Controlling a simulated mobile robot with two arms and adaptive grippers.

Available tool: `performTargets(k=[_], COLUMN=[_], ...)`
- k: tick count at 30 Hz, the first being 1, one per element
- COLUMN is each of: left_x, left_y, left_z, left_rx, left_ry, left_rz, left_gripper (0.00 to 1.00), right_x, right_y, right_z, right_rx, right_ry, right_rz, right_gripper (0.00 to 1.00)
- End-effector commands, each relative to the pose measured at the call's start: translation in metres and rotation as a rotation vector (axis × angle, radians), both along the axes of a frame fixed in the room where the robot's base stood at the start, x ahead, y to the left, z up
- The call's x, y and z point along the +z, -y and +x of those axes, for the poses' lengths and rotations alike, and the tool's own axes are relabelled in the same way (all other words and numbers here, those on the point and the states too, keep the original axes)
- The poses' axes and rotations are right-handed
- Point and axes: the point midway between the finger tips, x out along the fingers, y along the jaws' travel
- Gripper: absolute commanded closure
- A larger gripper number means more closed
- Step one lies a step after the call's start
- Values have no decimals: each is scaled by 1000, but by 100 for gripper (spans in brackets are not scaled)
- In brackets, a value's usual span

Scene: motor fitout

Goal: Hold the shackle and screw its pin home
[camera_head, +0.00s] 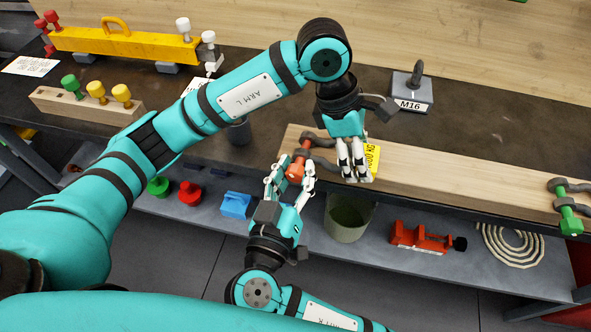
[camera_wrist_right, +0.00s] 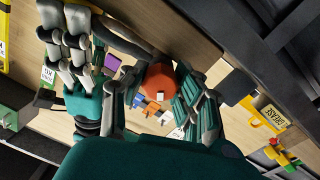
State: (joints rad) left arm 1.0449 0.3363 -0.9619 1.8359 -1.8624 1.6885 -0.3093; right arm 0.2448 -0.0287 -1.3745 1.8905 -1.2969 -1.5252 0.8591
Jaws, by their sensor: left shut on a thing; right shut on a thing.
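A dark grey shackle (camera_head: 322,140) with an orange pin (camera_head: 297,164) sits at the left end of a wooden board (camera_head: 450,178). My left gripper (camera_head: 354,174) reaches down from above and is shut on the shackle, whose far part its fingers hide. My right gripper (camera_head: 290,176) comes from below and is shut on the pin's orange head. In the right wrist view the orange pin head (camera_wrist_right: 160,82) lies between my right gripper's fingers (camera_wrist_right: 152,100), and my left gripper (camera_wrist_right: 75,50) shows at upper left. How deep the pin's thread sits cannot be seen.
A yellow label (camera_head: 371,160) is beside the left fingers. Another shackle with a green pin (camera_head: 570,222) is at the board's right end. A grey M16 block (camera_head: 412,92) stands behind. The lower shelf holds a bin (camera_head: 347,222) and a red vise (camera_head: 420,238).

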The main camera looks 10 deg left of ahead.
Motion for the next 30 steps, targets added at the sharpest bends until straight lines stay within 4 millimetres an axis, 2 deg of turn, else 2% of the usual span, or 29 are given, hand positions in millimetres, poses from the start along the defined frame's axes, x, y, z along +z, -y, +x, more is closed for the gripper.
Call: performTargets(k=[15,30], left_x=[-1,-1], left_y=[0,0], left_z=[1,1], left_rx=[0,0], left_ry=[2,3], left_rz=[0,1], left_gripper=[80,80], right_x=[0,1], right_y=[0,0], right_z=[-1,-2], right_rx=[4,8], right_ry=[21,30], right_rz=[435,590], right_gripper=[100,100])
